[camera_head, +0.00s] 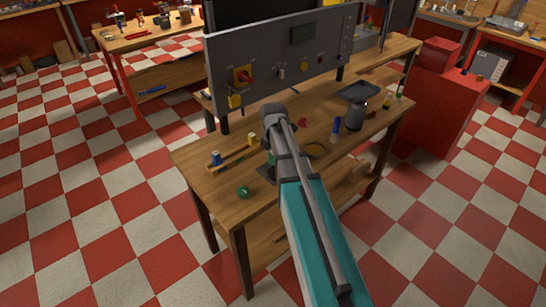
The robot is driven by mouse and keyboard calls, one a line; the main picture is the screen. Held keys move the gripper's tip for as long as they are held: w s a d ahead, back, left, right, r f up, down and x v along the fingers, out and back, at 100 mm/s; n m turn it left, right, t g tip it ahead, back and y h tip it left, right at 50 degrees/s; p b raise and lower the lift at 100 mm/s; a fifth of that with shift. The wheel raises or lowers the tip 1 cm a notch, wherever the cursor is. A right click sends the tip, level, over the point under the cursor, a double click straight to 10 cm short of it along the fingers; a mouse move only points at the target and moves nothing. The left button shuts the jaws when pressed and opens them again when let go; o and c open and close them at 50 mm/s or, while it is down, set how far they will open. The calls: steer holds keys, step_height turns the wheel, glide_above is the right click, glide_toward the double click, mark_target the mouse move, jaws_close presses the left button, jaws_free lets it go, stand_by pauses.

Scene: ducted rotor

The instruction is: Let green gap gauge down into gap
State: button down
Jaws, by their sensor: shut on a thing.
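My arm reaches from the lower right over the wooden workbench (219,189), and its dark end hangs above the bench's left half. My gripper (269,150) is mostly hidden behind my own arm. A small patch of green, which looks like the green gap gauge (271,158), shows at the arm's left edge, in my shut gripper. A dark flat piece (265,174) lies just below it, partly covered by my arm. The ducted rotor and its gap cannot be made out clearly. Whether the gauge touches anything is hidden.
A small round green object (243,191) lies near the bench's front left edge. A grey control panel (285,58) rises at the back.

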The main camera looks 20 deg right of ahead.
steer(key=shift+f+b, duration=1.35)
steer(key=shift+b, duration=0.05)
stand_by(1.3)
stand_by(0.5)
steer(key=shift+c, duration=1.5)
jaws_free()
steer(key=shift+r, duration=0.15)
step_height(320, 180, up, 9)
steer(key=p, duration=0.9)
steer(key=a+r+p, duration=0.2)
steer(key=a+p, duration=0.1)
steer(key=a, duration=0.4)
steer(key=shift+w+a+r, duration=0.15)
steer(key=shift+a+r, duration=0.15)
steer(key=shift+r, duration=0.1)
